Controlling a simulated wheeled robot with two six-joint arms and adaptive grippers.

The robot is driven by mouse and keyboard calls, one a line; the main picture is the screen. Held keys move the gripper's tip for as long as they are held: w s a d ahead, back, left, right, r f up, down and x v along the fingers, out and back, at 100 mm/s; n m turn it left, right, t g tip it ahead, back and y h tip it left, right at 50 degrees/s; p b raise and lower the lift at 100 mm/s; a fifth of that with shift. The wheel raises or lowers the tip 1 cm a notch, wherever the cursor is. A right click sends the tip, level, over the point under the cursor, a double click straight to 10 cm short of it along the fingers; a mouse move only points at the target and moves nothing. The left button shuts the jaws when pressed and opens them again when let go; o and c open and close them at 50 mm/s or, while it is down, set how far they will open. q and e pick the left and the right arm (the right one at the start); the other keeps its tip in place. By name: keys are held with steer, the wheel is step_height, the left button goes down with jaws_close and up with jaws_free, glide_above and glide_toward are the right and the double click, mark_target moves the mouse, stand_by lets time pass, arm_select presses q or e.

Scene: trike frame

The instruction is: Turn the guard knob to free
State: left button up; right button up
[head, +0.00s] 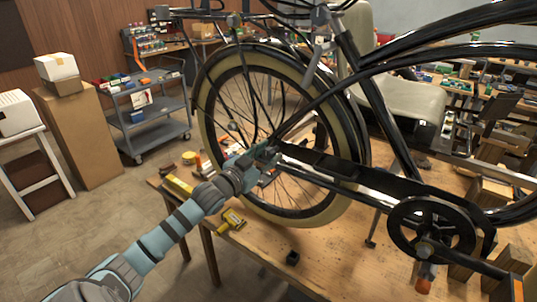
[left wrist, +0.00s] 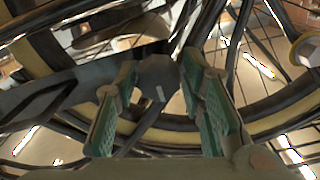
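A dark grey, many-sided knob (left wrist: 158,78) shows in the left wrist view, at the end of a dark bar. I take it to be the guard knob. My left gripper (left wrist: 160,72) has its two green-padded fingers on either side of it, with narrow gaps seeming to show; contact is not clear. In the head view my left gripper (head: 265,155) is at the rear wheel's hub, beside the black chain guard (head: 345,172), and hides the knob. My right gripper is not in view.
The black trike frame (head: 385,125) and rear wheel (head: 335,208) stand over the wooden bench (head: 235,262). The crank and chainring (head: 432,228) are at the right. A yellow tool (head: 232,220) and a small black block (head: 292,258) lie on the bench. The bench's front is mostly clear.

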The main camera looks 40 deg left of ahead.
arm_select(q)
steer(key=shift+w, duration=0.15)
steer(key=c, duration=0.7)
jaws_close()
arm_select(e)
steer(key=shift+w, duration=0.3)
arm_select(q)
steer(key=shift+m, duration=0.3)
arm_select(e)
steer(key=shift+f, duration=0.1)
arm_select(q)
steer(key=m+b, duration=0.1)
steer(key=m, duration=0.1)
steer(key=shift+m, duration=0.3)
steer(key=m, duration=0.3)
steer(key=shift+m+b, duration=0.3)
steer(key=shift+b, duration=0.1)
steer(key=m+b, duration=0.1)
steer(key=m, duration=0.4)
steer(key=shift+r, duration=0.15)
steer(key=m, duration=0.6)
steer(key=shift+w+b, duration=0.1)
steer(key=shift+b, duration=0.25)
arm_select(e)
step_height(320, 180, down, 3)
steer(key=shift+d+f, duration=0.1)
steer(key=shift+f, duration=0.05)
